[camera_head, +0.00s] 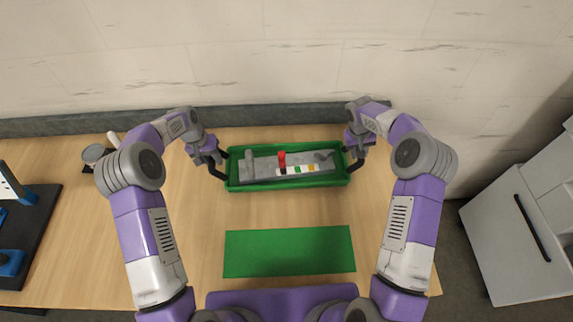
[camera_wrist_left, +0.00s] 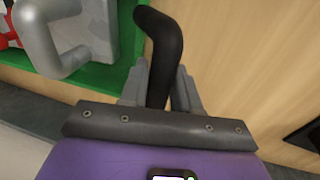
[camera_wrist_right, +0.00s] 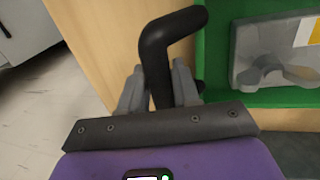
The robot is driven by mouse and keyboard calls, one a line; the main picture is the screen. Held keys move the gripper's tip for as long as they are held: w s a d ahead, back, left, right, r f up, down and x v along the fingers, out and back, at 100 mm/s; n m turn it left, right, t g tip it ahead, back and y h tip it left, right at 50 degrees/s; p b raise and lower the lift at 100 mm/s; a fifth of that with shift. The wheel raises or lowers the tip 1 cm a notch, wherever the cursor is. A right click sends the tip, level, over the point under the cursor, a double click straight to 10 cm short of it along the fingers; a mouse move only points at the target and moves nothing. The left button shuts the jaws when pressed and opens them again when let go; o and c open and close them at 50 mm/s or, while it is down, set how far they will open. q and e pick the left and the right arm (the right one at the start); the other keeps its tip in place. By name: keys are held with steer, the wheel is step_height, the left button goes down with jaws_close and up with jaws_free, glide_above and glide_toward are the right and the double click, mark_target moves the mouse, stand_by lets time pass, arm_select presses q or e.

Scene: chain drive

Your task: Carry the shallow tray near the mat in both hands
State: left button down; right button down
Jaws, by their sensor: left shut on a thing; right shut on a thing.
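The shallow green tray (camera_head: 290,187) is at the back of the table in the head view, between my two grippers. It holds a grey base piece (camera_head: 262,168) with a red part and small coloured marks. The green mat (camera_head: 290,252) lies flat in front of the tray, apart from it. My left gripper (camera_head: 219,164) is shut on the tray's left black handle, which shows between its fingers in the left wrist view (camera_wrist_left: 163,55). My right gripper (camera_head: 353,158) is shut on the right black handle, seen in the right wrist view (camera_wrist_right: 160,55). I cannot tell whether the tray touches the table.
A dark board with blue parts (camera_head: 22,230) lies at the table's left. A grey round object (camera_head: 94,154) stands at the back left, behind my left arm. A white cabinet (camera_head: 515,235) stands at the right. The wooden table between tray and mat is clear.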

arm_select(q)
steer(key=shift+w+r, duration=0.15)
steer(key=shift+r, duration=0.1)
arm_select(e)
steer(key=shift+w+r, duration=0.15)
steer(key=shift+r, duration=0.1)
